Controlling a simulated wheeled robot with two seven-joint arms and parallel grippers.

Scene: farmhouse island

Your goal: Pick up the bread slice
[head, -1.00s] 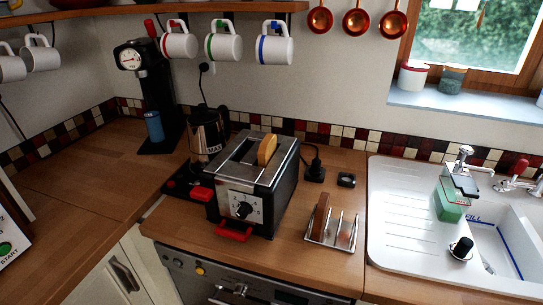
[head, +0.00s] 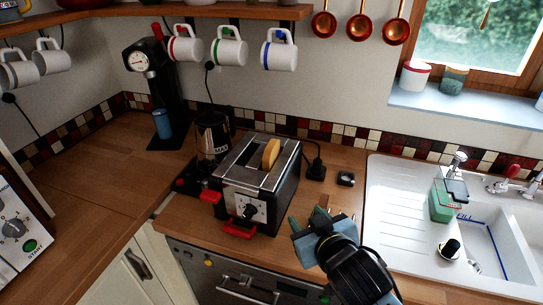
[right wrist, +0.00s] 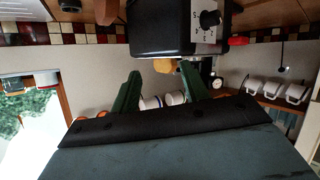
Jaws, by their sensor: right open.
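A golden bread slice (head: 271,153) stands upright in a slot of the black and silver toaster (head: 262,188), its top sticking out. It also shows in the right wrist view (right wrist: 164,66), which is upside down, beyond the fingertips. My right gripper (head: 309,219) is open and empty, in front of and to the right of the toaster, apart from the slice. Its green fingers (right wrist: 160,83) show spread in the right wrist view. My left gripper is not in view.
The gripper now mostly hides the toast rack with a brown slice. A sink (head: 480,235) with a green soap bottle (head: 444,203) is at the right. Mugs (head: 280,50) hang above. The left worktop (head: 90,175) is clear.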

